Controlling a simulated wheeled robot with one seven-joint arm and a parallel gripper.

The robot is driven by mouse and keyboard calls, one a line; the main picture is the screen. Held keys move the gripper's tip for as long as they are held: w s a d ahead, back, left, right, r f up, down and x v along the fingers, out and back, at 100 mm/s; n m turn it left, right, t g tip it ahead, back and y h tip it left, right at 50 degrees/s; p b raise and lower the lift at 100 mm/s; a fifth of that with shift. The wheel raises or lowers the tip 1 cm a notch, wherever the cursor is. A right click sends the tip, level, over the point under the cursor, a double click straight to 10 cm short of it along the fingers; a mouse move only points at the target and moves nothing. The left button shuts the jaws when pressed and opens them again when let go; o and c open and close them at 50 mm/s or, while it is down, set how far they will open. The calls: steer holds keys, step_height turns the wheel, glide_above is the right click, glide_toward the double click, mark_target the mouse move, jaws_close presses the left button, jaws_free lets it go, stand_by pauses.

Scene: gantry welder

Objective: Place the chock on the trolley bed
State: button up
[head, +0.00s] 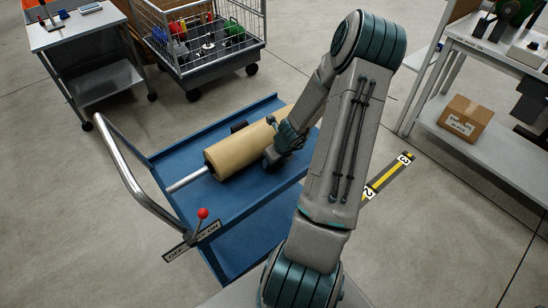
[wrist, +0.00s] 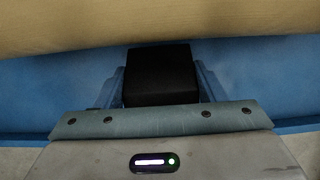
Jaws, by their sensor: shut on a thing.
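My gripper (head: 270,162) is at the near side of the tan roll (head: 235,152) on the blue trolley bed (head: 185,148). In the wrist view, it is shut on a black block, the chock (wrist: 162,75), seen between its fingers. The chock is close to the roll (wrist: 160,25), with the blue bed (wrist: 60,88) beneath; I cannot tell whether it touches either. Another black block (head: 238,126) sits on the bed at the roll's far side.
A metal rod (head: 187,180) sticks out of the roll's left end. The trolley has a curved handle (head: 125,170) and a red-knobbed lever (head: 202,213) by an OFF/ON plate. A wire cart (head: 205,60) stands behind, a bench with a cardboard box (head: 463,120) at right.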

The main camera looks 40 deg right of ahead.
steer(key=shift+w+f, duration=0.35)
steer(key=shift+f, duration=0.2)
steer(key=shift+f+b, duration=0.2)
steer(key=shift+b, duration=0.15)
steer(key=o, duration=1.1)
steer(key=shift+o, duration=0.2)
